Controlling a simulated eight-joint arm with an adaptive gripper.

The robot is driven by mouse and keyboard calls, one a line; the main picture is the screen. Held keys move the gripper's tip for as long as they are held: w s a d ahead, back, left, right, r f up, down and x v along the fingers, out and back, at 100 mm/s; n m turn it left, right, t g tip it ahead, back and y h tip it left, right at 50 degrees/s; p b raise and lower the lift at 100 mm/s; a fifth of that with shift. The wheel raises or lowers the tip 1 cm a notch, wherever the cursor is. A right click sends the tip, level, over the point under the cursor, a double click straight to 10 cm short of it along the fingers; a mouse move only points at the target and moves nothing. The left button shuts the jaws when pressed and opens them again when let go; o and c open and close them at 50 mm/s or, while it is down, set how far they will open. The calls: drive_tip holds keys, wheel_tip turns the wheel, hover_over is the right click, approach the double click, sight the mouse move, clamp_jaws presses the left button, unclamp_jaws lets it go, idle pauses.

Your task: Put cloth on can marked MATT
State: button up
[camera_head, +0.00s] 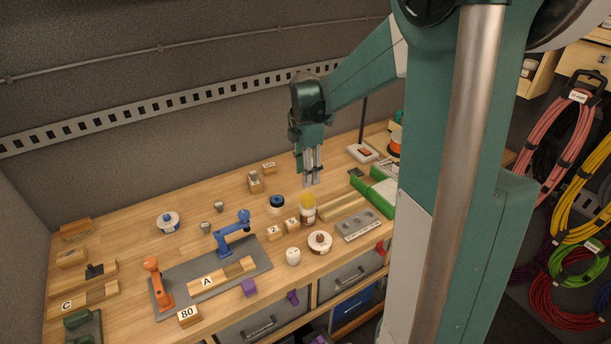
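My gripper (312,182) points down above the back right part of the workbench, with no object visible in it. Its fingers look close together, but I cannot tell if they are open or shut. A low round can with a blue centre (168,222) stands at the left. A similar can with a reddish-brown centre (320,242) stands near the front edge. A dark jar with a blue top (277,203) stands left of my gripper. Their markings are too small to read, so I cannot tell which is MATT. I cannot make out a cloth.
A green-edged tray (377,198) lies at right. My arm hides the bench's right end.

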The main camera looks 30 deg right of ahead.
idle(0.6)
drive_tip(key=s+a+r+m+t, duration=0.3)
drive_tip(key=s+a+r+m, duration=0.5)
drive_tip(key=s+a, duration=0.25)
drive_tip(key=s+a+m+t, duration=0.4)
drive_tip(key=s+a+m, duration=0.6)
drive_tip(key=s, duration=0.4)
drive_tip(key=shift+s+a+r, duration=0.3)
drive_tip(key=shift+s+a, duration=0.05)
